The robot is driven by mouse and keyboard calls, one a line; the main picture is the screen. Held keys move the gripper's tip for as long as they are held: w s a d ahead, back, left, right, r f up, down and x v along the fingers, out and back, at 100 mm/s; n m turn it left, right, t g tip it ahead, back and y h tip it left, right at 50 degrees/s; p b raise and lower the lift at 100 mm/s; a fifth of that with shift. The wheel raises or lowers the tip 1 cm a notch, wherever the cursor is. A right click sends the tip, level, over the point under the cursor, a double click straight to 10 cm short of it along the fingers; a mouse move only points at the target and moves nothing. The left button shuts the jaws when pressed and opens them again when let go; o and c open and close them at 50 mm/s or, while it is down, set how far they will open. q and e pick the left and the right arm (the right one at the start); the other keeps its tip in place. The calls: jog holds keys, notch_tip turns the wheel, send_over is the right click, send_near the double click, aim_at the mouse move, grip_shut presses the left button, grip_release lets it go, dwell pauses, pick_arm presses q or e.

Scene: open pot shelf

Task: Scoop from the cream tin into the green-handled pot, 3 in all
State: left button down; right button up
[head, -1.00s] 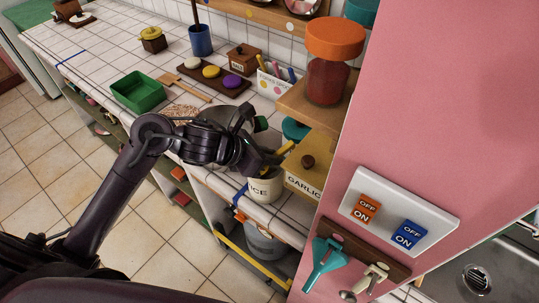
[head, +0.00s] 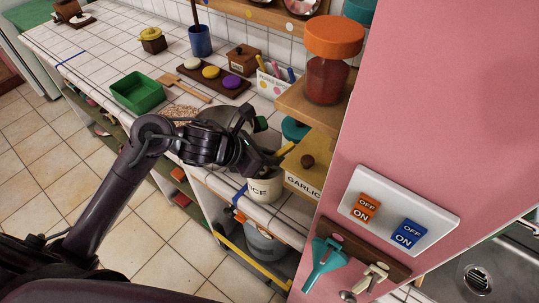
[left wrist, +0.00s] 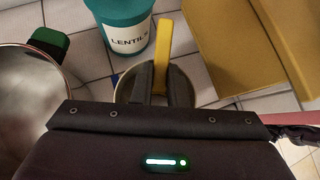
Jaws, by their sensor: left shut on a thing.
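The cream tin (head: 264,187), with a partly hidden label ending in "ICE", stands on the counter near the pink wall. My left gripper (head: 268,165) is over its mouth, shut on a yellow-handled scoop (left wrist: 164,42). In the left wrist view the tin's rim (left wrist: 121,85) shows around and below the fingers. The scoop's bowl and the tin's contents are hidden. The green-handled pot (head: 235,113) is just behind my gripper, partly covered by it. In the left wrist view the pot (left wrist: 25,95) is at the left and its visible inside looks bare. My right gripper is out of view.
A yellow garlic box (head: 307,175) stands close right of the tin. A teal lentils tin (left wrist: 127,32) is just behind it. A red jar (head: 328,80) sits on a wooden shelf above. A green tray (head: 138,92) lies further left on the counter.

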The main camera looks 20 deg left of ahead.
pick_arm(q)
jog(key=shift+s+f, duration=0.15)
jog(key=shift+f, duration=0.15)
notch_tip(320, 180, up, 3)
jog(key=shift+a+f+p, duration=0.1)
jog(key=shift+p, duration=0.95)
jog(key=shift+w+r+p, duration=0.2)
jog(key=shift+r+p, duration=1.35)
jog(key=shift+r, duration=1.2)
